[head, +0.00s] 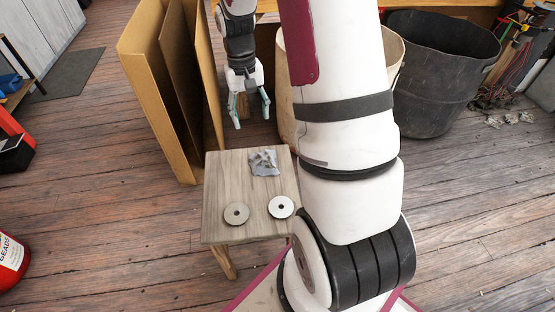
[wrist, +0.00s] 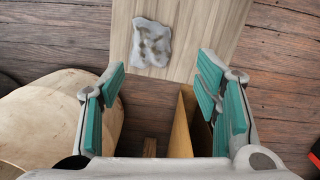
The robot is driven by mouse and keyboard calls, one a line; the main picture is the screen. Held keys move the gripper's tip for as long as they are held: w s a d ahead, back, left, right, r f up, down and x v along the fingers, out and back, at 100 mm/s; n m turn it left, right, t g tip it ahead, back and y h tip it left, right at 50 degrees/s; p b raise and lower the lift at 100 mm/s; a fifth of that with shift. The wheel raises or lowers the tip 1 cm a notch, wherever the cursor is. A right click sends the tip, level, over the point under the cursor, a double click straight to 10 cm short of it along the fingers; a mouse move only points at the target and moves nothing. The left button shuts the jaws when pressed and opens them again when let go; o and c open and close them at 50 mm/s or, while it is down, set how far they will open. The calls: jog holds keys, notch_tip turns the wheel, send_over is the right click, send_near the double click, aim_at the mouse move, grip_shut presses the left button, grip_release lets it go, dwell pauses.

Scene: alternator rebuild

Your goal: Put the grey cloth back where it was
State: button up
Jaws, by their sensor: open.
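The grey cloth (head: 264,162) lies crumpled on the far part of a small wooden stool (head: 225,170). In the wrist view the cloth (wrist: 152,43) lies near the edge of the stool top (wrist: 205,40), ahead of the fingers. My gripper (head: 251,112) is open and empty, beyond the stool's far edge and above the floor. Its teal-padded fingers (wrist: 163,92) are spread wide, and the cloth is not between them.
Two round discs, a darker one (head: 236,214) and a lighter one (head: 281,207), lie on the stool's near part. Tall cardboard panels (head: 160,95) stand left of my gripper. A beige bin (wrist: 60,115) and a black bin (head: 440,75) stand to the right.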

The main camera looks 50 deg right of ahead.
jog(key=s+a+r+n+t, duration=0.1)
jog(key=s+a+r, duration=0.5)
jog(key=r, duration=0.2)
jog(key=s+a+r+n, duration=0.2)
jog(key=s+a+r, duration=0.4)
jog(key=s+r, duration=0.15)
jog(key=s+a+r+n, duration=0.1)
jog(key=s+a, duration=0.2)
jog(key=s, duration=0.5)
jog(key=s+a+r+n, duration=0.1)
jog(key=s+a+r, duration=0.1)
jog(key=s, duration=0.6)
jog(key=shift+a+n+t, duration=0.3)
jog(key=shift+a+t, duration=0.1)
jog(key=shift+a, duration=0.5)
notch_tip(320, 180, up, 28)
jog(key=t+p, duration=0.3)
jog(key=p, duration=2.3)
jog(key=shift+d+t, duration=0.3)
jog(key=shift+t, duration=0.1)
jog(key=shift+f, duration=0.1)
